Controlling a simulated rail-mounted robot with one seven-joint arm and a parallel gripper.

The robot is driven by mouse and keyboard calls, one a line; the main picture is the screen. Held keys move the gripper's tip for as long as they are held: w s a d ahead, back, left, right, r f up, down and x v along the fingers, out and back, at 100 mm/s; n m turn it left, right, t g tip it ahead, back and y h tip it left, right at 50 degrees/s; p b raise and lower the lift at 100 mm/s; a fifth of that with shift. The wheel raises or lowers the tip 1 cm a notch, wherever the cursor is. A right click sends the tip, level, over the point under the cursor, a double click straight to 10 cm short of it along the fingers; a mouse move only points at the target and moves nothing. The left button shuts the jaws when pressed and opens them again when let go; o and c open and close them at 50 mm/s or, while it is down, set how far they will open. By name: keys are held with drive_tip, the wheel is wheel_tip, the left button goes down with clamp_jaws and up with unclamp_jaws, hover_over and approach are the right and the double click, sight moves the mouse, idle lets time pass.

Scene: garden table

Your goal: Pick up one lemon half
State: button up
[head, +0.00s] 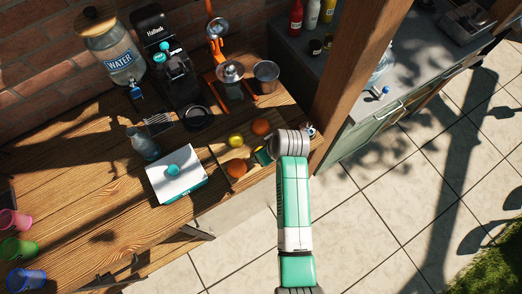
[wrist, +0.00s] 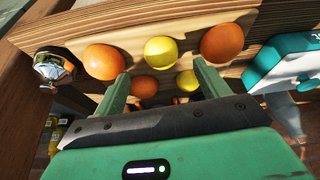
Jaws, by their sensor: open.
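A yellow lemon half (head: 236,141) lies on a wooden board (head: 222,150) on the table, between orange pieces. In the wrist view this yellow piece (wrist: 160,50) appears just beyond and between my fingertips, apart from them. My gripper (wrist: 161,70) is open and empty, above the board. In the head view my gripper (head: 262,157) is mostly covered by my wrist, right of the fruit.
Orange pieces (wrist: 103,61) and (wrist: 222,42) flank the lemon; another orange (wrist: 145,86) lies nearer. A shiny metal item (wrist: 53,65) is at the board's left. A white-and-teal box (head: 177,174) stands left of the board. An orange juicer press (head: 230,72) stands behind.

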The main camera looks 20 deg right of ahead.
drive_tip(key=x, duration=0.4)
drive_tip(key=shift+s+a+f, duration=0.15)
drive_tip(key=shift+f, duration=0.1)
drive_tip(key=shift+w+f, duration=0.25)
drive_tip(key=shift+f, duration=0.05)
drive_tip(key=c, duration=1)
drive_tip(key=shift+c, duration=0.2)
drive_tip(key=shift+r, duration=0.1)
wheel_tip(320, 180, up, 3)
drive_tip(key=shift+s+r, duration=0.2)
drive_tip(key=shift+r, duration=0.05)
drive_tip(key=s+r, duration=0.1)
drive_tip(key=s, duration=1.4)
drive_tip(key=shift+s+a+r, duration=0.2)
drive_tip(key=shift+s+r, duration=0.05)
drive_tip(key=shift+s, duration=0.05)
